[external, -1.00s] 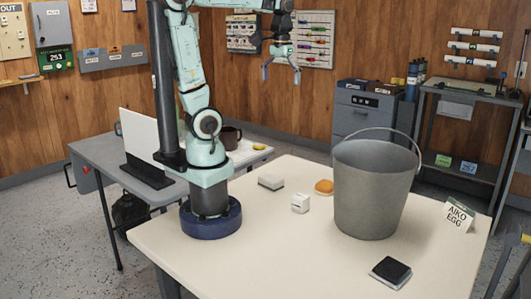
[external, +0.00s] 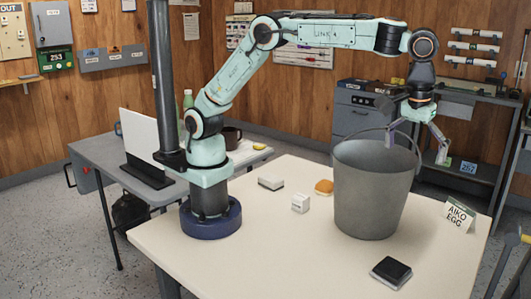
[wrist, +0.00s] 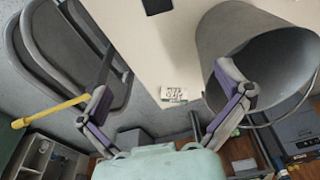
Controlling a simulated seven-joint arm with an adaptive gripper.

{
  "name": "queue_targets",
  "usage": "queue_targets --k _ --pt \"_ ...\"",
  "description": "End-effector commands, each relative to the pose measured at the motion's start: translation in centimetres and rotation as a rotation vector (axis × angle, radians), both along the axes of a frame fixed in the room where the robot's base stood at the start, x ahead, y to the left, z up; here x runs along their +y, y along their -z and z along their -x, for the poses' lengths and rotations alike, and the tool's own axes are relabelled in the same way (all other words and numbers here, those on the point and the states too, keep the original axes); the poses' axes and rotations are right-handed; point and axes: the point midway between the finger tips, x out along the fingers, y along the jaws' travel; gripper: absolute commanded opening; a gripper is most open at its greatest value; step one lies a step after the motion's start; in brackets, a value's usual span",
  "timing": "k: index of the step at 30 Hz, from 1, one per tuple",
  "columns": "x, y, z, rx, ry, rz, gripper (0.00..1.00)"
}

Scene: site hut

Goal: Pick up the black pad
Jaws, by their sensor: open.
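The black pad (external: 391,271) is a flat dark block with a pale lower edge, lying on the cream table near its front right edge. In the wrist view, a dark piece at the top edge (wrist: 157,5) looks like it, partly cut off. My gripper (external: 416,148) is open and empty, with its fingers spread. It hangs high at the right, over or behind the bucket's rim in the external view, well away from the pad. In the wrist view my gripper (wrist: 163,90) has nothing between its fingers.
A grey metal bucket (external: 368,200) with a raised handle stands behind the pad. A name card (external: 459,216) stands right of it. A bun (external: 324,187), a white box (external: 300,203) and another pale block (external: 271,182) lie left. Table space left of the pad is clear.

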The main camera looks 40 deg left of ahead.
Motion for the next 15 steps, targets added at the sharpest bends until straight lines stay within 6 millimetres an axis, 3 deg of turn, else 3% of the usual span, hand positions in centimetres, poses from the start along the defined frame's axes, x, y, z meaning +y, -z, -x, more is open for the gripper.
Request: queue_targets --k 5,12,15 --pt "0.2 5.7 0.0 0.003 0.001 -0.008 1.00" --pt "0.3 16.3 0.0 0.002 0.002 -0.010 1.00" --pt "0.2 19.3 0.0 0.002 0.002 -0.005 1.00"
